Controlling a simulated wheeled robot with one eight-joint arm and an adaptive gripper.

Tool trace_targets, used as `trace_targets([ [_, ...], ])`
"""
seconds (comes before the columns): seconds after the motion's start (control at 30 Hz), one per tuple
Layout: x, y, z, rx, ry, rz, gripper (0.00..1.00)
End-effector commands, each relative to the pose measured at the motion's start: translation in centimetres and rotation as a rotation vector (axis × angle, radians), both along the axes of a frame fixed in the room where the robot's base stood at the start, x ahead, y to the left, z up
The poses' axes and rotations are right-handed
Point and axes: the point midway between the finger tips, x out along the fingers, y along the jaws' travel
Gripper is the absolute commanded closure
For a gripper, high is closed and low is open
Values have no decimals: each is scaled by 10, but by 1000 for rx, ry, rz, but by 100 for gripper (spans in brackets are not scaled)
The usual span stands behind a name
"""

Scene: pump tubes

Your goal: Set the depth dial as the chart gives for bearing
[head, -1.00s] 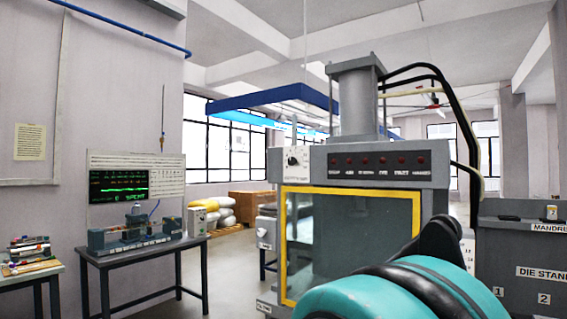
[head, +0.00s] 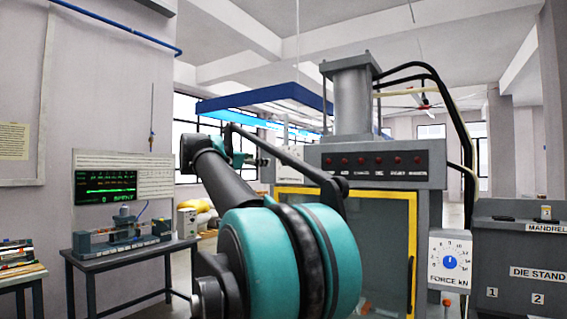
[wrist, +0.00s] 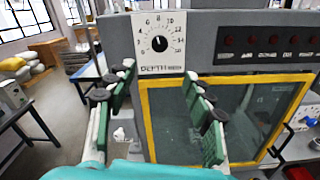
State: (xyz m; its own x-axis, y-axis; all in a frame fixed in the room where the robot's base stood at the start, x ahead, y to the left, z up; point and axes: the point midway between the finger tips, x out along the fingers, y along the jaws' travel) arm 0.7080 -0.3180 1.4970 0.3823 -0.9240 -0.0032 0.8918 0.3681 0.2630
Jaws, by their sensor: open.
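The depth dial (wrist: 160,43) is a white square plate with a black round knob, numbers around it and the word DEPTH below. It is on the grey press's upper front in the wrist view; its pointer is too small to read surely. In the head view the gripper (head: 238,150) is partly behind my arm. A paper sheet (head: 14,141) on the left wall has text too small to read.
The press (head: 375,165) has red lamps and a yellow-framed window (wrist: 225,115). A FORCE kN dial (head: 450,262) with a blue knob is at its right. A bench (head: 130,250) with a device and a green-text screen (head: 106,187) stands left. A die stand (head: 520,265) is right.

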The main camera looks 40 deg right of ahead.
Motion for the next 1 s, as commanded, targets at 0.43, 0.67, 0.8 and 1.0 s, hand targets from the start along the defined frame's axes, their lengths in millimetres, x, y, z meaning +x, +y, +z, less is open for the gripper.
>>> trace_targets([
  [0.43, 26, -67, 2, -6, 4, -4, 48],
  [0.67, 44, -108, 2, -5, 3, -3, 48],
  [0.8, 53, -131, 2, -5, 3, -2, 48],
  [1.0, 62, -153, 2, -5, 3, -2, 48],
])
